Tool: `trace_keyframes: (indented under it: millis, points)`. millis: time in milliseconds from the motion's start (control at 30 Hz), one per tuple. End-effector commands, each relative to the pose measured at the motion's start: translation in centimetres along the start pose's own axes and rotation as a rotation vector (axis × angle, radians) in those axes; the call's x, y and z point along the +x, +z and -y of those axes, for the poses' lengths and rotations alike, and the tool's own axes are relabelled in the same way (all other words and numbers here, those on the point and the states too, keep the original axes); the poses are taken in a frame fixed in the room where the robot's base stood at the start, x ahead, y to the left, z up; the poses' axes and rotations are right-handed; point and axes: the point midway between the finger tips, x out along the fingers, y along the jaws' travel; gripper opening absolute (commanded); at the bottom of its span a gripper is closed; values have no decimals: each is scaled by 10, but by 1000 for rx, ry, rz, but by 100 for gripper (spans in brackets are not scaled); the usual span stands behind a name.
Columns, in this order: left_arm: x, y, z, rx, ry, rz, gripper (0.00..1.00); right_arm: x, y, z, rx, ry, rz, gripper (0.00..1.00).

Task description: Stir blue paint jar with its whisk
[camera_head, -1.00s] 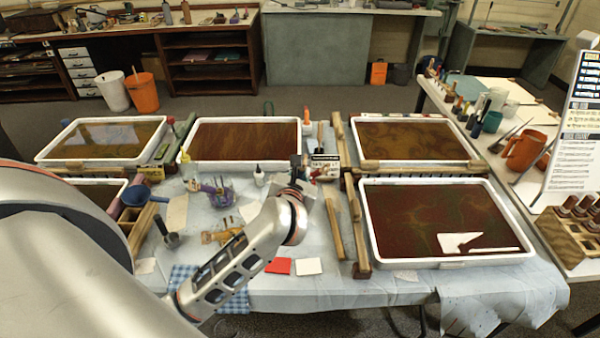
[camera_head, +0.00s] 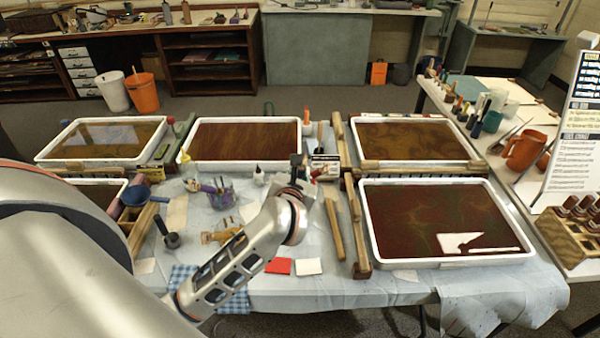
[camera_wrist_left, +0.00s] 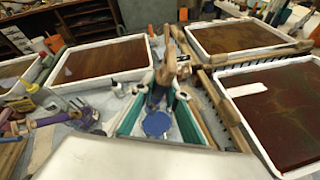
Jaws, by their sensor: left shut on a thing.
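My left gripper (camera_head: 297,163) is over the middle of the table, between the trays, largely hidden behind its own wrist in the head view. In the left wrist view its fingers (camera_wrist_left: 163,88) close on a slim tan-brown thing (camera_wrist_left: 168,68), which looks like the whisk. The whisk's lower end is hidden. A round blue disc (camera_wrist_left: 157,124) shows between the finger links in the wrist view. I cannot tell whether it is the blue paint jar. No blue jar shows clearly near the gripper in the head view. My right gripper is not in view.
White-rimmed trays of dark liquid surround the gripper: back middle (camera_head: 187,160), back right (camera_head: 352,130) and front right (camera_head: 372,235). Wooden bars (camera_head: 358,240) lie right of it. A small white bottle (camera_head: 259,178) and a jar of tools (camera_head: 222,197) stand to its left.

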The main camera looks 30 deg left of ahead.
Motion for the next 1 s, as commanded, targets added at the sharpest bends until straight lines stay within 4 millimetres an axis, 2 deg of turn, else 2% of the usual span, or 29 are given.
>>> trace_keyframes:
  millis: [500,1000]
  points:
    - [-15,40,-13,-2,0,3,0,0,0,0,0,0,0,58]
    - [-17,43,-14,-2,-1,0,0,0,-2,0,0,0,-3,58]
